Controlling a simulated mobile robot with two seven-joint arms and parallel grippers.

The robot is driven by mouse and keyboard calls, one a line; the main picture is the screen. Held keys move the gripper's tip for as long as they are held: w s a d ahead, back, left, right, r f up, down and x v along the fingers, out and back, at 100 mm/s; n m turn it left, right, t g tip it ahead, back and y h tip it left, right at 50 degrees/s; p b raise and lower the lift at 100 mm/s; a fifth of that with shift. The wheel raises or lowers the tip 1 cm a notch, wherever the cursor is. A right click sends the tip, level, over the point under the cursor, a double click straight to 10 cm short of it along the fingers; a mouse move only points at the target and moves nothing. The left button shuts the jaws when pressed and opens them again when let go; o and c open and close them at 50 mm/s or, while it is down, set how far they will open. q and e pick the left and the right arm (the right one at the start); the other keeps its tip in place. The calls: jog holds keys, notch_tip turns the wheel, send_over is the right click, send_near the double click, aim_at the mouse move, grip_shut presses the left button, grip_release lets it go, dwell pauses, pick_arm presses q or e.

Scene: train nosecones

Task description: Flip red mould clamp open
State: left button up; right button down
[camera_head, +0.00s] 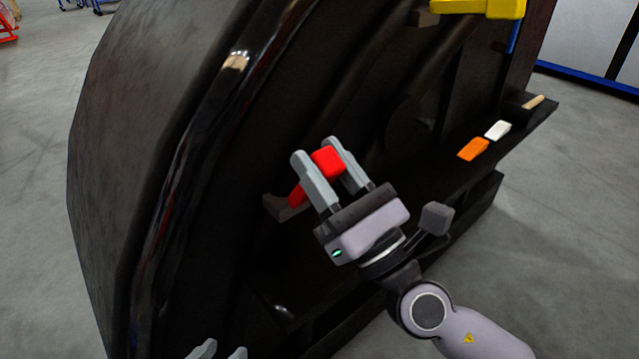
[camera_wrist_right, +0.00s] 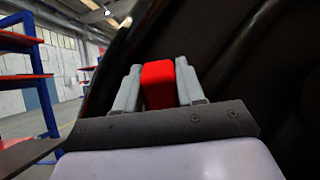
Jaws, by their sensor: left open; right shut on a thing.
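The red mould clamp (camera_head: 326,161) sits on a dark bracket (camera_head: 283,207) on the inner face of the large black mould (camera_head: 160,120). My right gripper (camera_head: 324,150) has its two grey fingers on either side of the clamp's red block and is shut on it. In the right wrist view the red clamp (camera_wrist_right: 157,84) stands between the two fingers (camera_wrist_right: 158,88). The fingers hide part of its sides. My left gripper (camera_head: 222,350) shows only its fingertips at the bottom edge of the head view; they are apart, with nothing seen between them.
A black ledge (camera_head: 450,178) on the mould holds an orange block (camera_head: 473,149), a white block (camera_head: 497,130) and a tan stick (camera_head: 533,102). A yellow part (camera_head: 480,8) is at the top right. Blue and red shelving (camera_wrist_right: 40,80) stands left in the wrist view.

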pick_arm(q)
jog(key=shift+w+d+f+h+b, duration=0.15)
jog(key=shift+d+f+h+b, duration=0.1)
jog(key=shift+d+b, duration=0.2)
jog(key=shift+w+d+f+h+b, duration=0.1)
jog(key=shift+d+h+b, duration=0.2)
jog(key=shift+d, duration=0.1)
